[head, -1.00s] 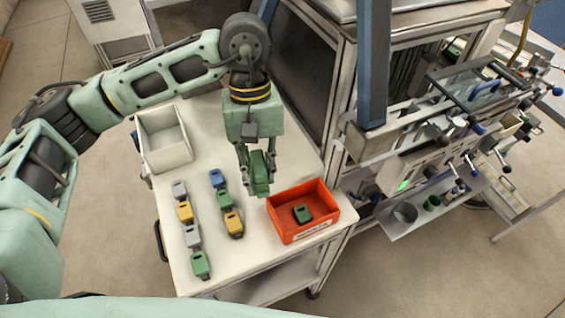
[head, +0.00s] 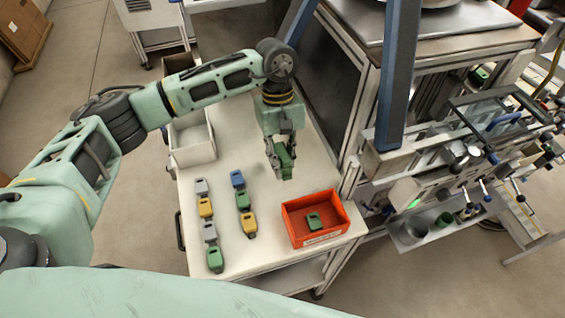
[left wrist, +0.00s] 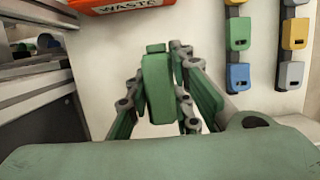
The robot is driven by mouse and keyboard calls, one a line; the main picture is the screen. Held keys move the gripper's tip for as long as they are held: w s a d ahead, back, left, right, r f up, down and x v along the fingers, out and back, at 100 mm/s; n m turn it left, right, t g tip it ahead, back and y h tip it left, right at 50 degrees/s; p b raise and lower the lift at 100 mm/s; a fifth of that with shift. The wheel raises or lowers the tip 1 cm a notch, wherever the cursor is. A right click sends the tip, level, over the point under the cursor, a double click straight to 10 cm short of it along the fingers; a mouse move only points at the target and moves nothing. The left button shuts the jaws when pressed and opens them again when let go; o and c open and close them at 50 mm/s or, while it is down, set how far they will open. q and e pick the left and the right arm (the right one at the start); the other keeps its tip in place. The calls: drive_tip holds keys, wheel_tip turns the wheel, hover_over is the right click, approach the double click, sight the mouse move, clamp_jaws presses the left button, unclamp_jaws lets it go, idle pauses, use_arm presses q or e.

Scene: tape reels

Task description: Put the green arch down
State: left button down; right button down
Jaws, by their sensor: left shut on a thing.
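My left gripper (head: 280,164) is shut on the green arch (head: 287,158) and holds it above the white table top, behind the orange-red bin in the head view. In the left wrist view the green arch (left wrist: 157,90) stands upright between the fingers of the left gripper (left wrist: 160,85), which hide part of its sides. I cannot tell its exact height above the table. My right gripper is not in view.
The orange-red bin (head: 334,208), labelled as waste, holds a green piece (head: 314,221). Two rows of coloured pieces, one ending in a green piece (head: 215,259), lie to the left. A pale open box (head: 195,152) stands at the back left. The table between is clear.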

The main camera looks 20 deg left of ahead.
sight(283, 169)
use_arm(q)
wheel_tip(283, 169, down, 4)
drive_tip(key=shift+r+p, duration=0.1)
drive_tip(key=shift+p, duration=1)
drive_tip(key=shift+f+b, duration=0.25)
drive_tip(key=shift+b, duration=0.1)
drive_tip(key=c, duration=1.6)
unclamp_jaws()
drive_tip(key=shift+o, duration=0.2)
